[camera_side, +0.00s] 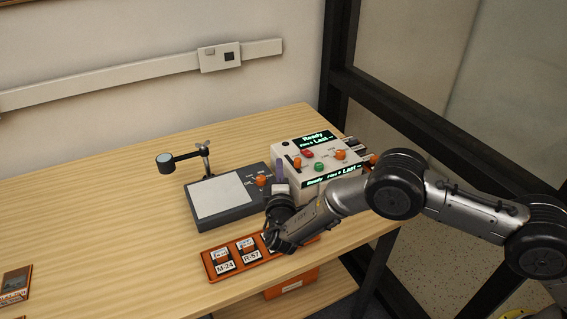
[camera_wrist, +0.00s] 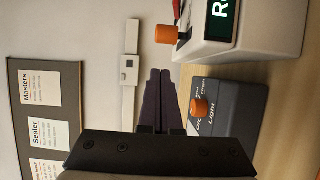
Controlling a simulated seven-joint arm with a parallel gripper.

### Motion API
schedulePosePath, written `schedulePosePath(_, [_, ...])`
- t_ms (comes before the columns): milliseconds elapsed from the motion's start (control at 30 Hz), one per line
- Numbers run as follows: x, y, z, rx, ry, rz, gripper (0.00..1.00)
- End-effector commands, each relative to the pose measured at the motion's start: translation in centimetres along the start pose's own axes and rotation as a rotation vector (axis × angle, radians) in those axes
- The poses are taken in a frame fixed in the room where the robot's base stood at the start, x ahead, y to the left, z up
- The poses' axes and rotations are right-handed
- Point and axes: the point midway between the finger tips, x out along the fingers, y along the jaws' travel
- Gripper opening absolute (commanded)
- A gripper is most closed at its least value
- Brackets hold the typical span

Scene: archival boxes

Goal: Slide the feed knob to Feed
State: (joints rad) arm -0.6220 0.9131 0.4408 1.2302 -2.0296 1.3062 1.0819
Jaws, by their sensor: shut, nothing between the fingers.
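The white machine (camera_side: 318,183) stands at the table's right end, with a lit "Ready" display, a red button, a green button and orange knobs. One orange knob (camera_side: 297,162) sits at the left of its sloping panel; an orange knob also shows on the machine in the wrist view (camera_wrist: 167,34). I cannot read which knob is labelled Feed. Another orange knob (camera_side: 340,155) is at the panel's right. My gripper (camera_side: 279,162) has purple fingers, pointing up just left of the machine. In the wrist view its fingers (camera_wrist: 160,72) are together, empty and apart from the knobs.
A dark light box (camera_side: 235,212) with a white pad and orange knob (camera_side: 261,181) is left of the machine, with a magnifier arm (camera_side: 205,158) behind. An orange tray (camera_side: 212,276) holding labelled items lies in front, under my wrist. The table's left is mostly clear.

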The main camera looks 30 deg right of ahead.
Motion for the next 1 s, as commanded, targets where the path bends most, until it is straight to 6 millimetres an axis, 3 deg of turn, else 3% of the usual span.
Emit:
schedulePosePath(200, [-4.1,0.0,-0.1,-0.001,0.004,0.0,0.0])
schedulePosePath(400, [-6.2,0.0,-0.1,0.0,0.002,0.0,0.0])
schedulePosePath(1000, [-6.5,0.0,0.1,0.0,-0.001,0.0,0.0])
